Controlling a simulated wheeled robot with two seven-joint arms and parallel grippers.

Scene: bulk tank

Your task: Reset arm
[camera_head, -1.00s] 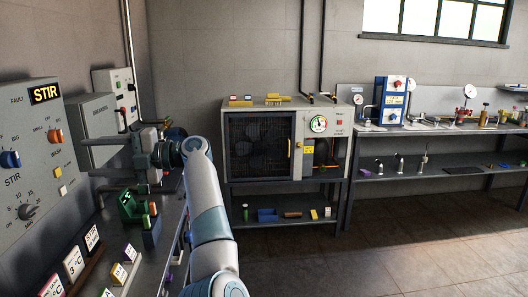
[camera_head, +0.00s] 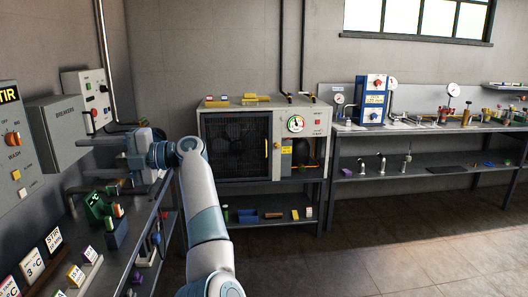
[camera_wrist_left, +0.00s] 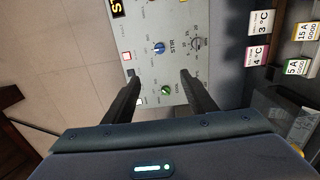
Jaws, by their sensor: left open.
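My left gripper (camera_head: 84,165) reaches in at the left of the head view, in front of the control panel (camera_head: 10,160) and above the bench. Its two fingers are apart. I see no contact with the panel. My right gripper is in neither view.
A grey breaker box (camera_head: 56,133) is on the left wall. A green device (camera_head: 97,208) and label cards (camera_head: 55,240) stand on the left bench below the gripper. A fan cabinet (camera_head: 240,148) and a tool bench (camera_head: 430,130) stand behind. The floor at right is clear.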

